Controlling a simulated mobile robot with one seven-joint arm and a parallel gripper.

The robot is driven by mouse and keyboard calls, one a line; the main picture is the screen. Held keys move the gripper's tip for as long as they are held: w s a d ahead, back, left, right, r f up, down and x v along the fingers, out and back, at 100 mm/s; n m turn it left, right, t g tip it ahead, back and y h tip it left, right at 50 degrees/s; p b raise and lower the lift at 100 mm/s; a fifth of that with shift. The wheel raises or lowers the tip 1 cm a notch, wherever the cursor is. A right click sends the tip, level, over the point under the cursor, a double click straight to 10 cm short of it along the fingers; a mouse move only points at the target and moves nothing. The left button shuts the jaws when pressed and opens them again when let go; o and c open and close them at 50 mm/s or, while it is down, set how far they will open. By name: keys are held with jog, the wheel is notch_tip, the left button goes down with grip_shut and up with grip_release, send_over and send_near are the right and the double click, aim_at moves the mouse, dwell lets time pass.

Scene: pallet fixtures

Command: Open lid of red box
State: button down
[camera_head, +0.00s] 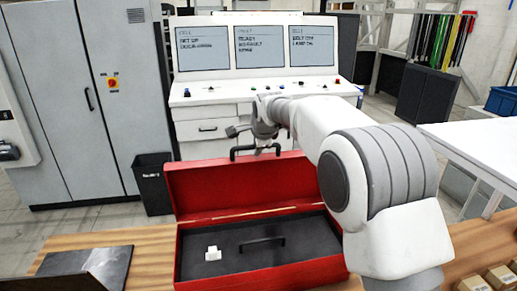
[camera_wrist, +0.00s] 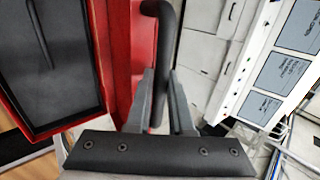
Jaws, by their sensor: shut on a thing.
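The red box (camera_head: 260,273) stands on the wooden table with its lid (camera_head: 240,187) raised at the back, standing about upright. A black handle (camera_head: 244,151) is on the lid's upper edge. My gripper (camera_head: 264,133) is at that handle. In the wrist view my gripper (camera_wrist: 163,105) has its fingers on both sides of the dark lid handle (camera_wrist: 165,35), shut on it. The box's dark inside shows a black inner handle (camera_head: 262,242) and a small white object (camera_head: 213,253). My arm hides the right part of the box and lid.
A dark flat plate (camera_head: 85,265) lies on the table at left. Small cardboard boxes (camera_head: 490,279) are at the front right. A control console (camera_head: 260,90) with screens, a grey cabinet (camera_head: 85,90) and a black bin (camera_head: 154,185) stand behind the table.

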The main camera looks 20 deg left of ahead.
jog(key=shift+w+a+g+h+p, duration=0.2)
jog(key=shift+w+a+g+p, duration=0.25)
jog(key=shift+w, duration=0.35)
jog(key=shift+w+a+g+h+p, duration=0.15)
jog(key=shift+w+a+h+p, duration=0.1)
jog(key=shift+w+a, duration=0.45)
jog(key=shift+w+d, duration=0.1)
jog(key=shift+w, duration=0.05)
jog(key=shift+f, duration=0.1)
jog(key=c, duration=0.8)
grip_release()
jog(key=b+v, duration=0.2)
jog(key=v, duration=1.5)
jog(key=shift+d+r+b, duration=0.25)
jog(key=shift+r+b, duration=0.05)
jog(key=shift+b, duration=0.1)
